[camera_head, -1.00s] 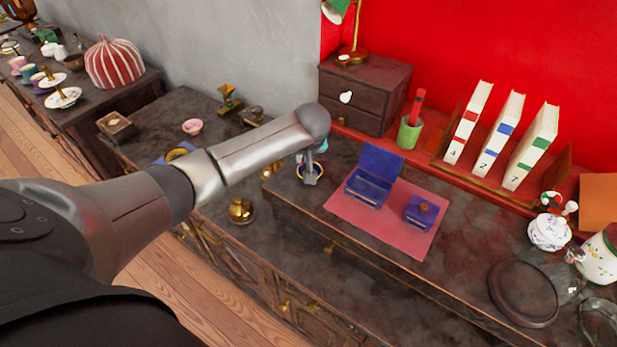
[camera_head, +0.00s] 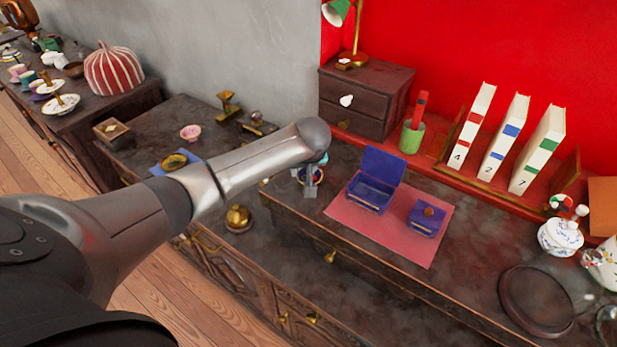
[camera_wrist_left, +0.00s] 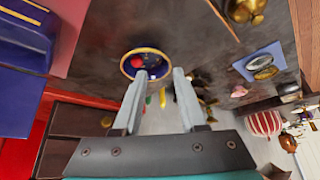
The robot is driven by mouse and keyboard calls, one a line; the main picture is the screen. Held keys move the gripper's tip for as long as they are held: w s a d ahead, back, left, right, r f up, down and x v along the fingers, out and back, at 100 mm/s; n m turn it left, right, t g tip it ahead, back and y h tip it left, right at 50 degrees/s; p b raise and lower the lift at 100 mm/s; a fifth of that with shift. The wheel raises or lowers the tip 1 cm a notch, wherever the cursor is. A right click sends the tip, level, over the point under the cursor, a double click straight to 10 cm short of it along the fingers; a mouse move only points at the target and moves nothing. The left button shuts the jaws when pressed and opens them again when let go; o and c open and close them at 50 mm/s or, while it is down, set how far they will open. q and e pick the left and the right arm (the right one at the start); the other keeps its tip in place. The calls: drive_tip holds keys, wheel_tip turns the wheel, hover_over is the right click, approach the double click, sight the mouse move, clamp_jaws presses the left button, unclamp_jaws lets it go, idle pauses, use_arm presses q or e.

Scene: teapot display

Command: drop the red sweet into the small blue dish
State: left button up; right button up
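The small blue dish (camera_wrist_left: 151,53) has a gold rim and lies just beyond my left fingertips in the left wrist view. The red sweet (camera_wrist_left: 137,61) shows as a small red round spot inside its rim. In the head view the dish (camera_head: 302,177) is partly hidden by my left gripper (camera_head: 311,185). In the left wrist view my left gripper (camera_wrist_left: 162,74) has its two fingers apart with nothing held between them. One finger overlaps the dish's near rim; I cannot tell whether they touch. My right gripper is not in view.
An open blue box (camera_head: 375,180) and a smaller blue box (camera_head: 427,217) stand on a pink mat (camera_head: 400,243) to the right. A green pencil cup (camera_head: 411,137) and a dark drawer chest (camera_head: 367,98) stand behind. A brass pot (camera_head: 238,217) is on the lower surface to the left.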

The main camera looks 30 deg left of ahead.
use_arm(q)
drive_tip(key=p+v, duration=0.3)
drive_tip(key=v, duration=1.2)
drive_tip(key=shift+p, duration=0.4)
drive_tip(key=shift+r, duration=0.1)
